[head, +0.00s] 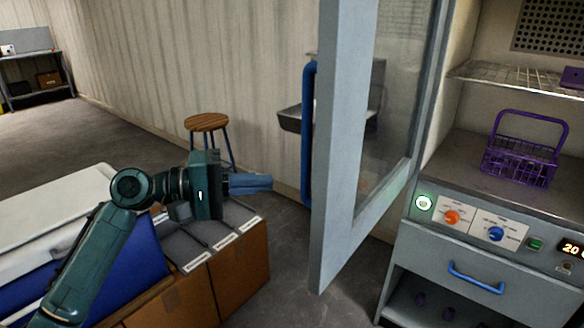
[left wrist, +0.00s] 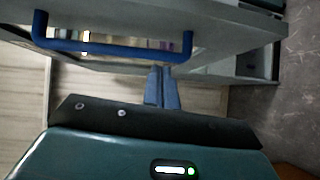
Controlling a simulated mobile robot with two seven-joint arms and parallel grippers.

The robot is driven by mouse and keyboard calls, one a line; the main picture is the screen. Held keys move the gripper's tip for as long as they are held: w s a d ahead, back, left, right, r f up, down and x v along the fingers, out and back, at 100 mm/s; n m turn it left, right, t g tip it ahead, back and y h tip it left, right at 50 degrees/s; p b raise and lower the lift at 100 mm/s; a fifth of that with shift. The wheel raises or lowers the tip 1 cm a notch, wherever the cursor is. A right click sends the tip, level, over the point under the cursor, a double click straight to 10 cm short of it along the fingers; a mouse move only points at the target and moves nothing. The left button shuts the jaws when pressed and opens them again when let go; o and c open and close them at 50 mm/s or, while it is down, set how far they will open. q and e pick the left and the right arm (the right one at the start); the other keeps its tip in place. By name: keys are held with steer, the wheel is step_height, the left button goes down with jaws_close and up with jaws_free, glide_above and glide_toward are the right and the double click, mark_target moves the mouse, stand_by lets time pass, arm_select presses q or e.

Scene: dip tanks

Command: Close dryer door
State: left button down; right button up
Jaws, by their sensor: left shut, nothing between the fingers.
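The dryer door (head: 338,150) stands open, a tall grey frame around a glass pane, swung out from the dryer (head: 480,215). A long blue handle (head: 307,135) is on its outer face. My left gripper (head: 268,184) is shut and empty, pointing right at the door just left of the handle; a gap shows between them in the head view. In the left wrist view my blue fingers (left wrist: 163,80) are together, near the door frame (left wrist: 215,60), with the blue handle (left wrist: 112,50) above and to the left. My right gripper is not in view.
Inside the dryer are a purple wire basket (head: 522,150) and a wire shelf (head: 510,77). A control panel (head: 480,228) and a drawer with a blue handle (head: 476,277) are below. Cardboard boxes (head: 240,270) stand under my left arm. A wooden stool (head: 207,123) is behind.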

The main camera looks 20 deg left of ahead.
arm_select(q)
steer(key=g+h, duration=0.1)
glide_toward(308, 157)
steer(key=shift+m+h, duration=0.3)
steer(key=x, duration=0.3)
steer(key=s+p+x, duration=0.1)
steer(key=x, duration=0.2)
steer(key=p+x, duration=0.1)
steer(key=x, duration=0.2)
steer(key=shift+s+d+r, duration=0.2)
steer(key=shift+d+r, duration=0.1)
steer(key=shift+d, duration=0.3)
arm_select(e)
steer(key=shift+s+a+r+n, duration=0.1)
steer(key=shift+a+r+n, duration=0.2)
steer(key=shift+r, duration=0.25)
arm_select(q)
steer(key=shift+d, duration=0.1)
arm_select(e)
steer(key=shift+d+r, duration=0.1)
